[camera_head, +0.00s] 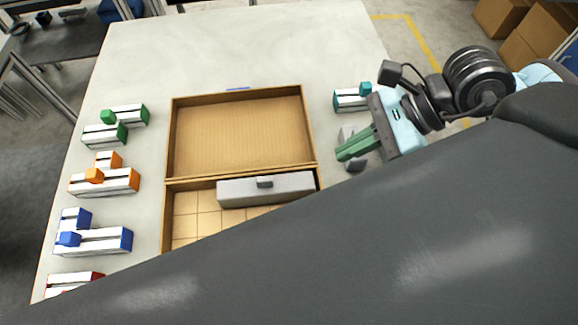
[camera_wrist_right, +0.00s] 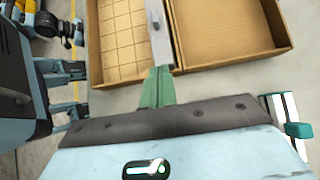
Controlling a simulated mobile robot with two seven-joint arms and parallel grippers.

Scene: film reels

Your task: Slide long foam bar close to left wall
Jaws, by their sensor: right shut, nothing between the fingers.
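The long foam bar (camera_head: 236,192) is grey with a small dark block on top. It lies along the divider in the nearer compartment of the brown two-part tray (camera_head: 168,140), with its right end close to the right wall. In the right wrist view, part of the bar (camera_wrist_right: 160,40) shows beyond the fingers. The tray's left wall (camera_head: 165,215) stands apart from the bar, with bare floor between. My right gripper (camera_head: 340,154), with green fingers, is shut and empty, just outside the tray's right wall. It also shows in the right wrist view (camera_wrist_right: 157,72). My left gripper is not in view.
White fixtures with green (camera_head: 127,114), orange (camera_head: 104,185), blue (camera_head: 93,240) and red (camera_head: 74,281) parts line the table's left side. A teal one (camera_head: 350,99) and grey pieces (camera_head: 357,166) stand near my right gripper. The far compartment is empty. My body hides the near table.

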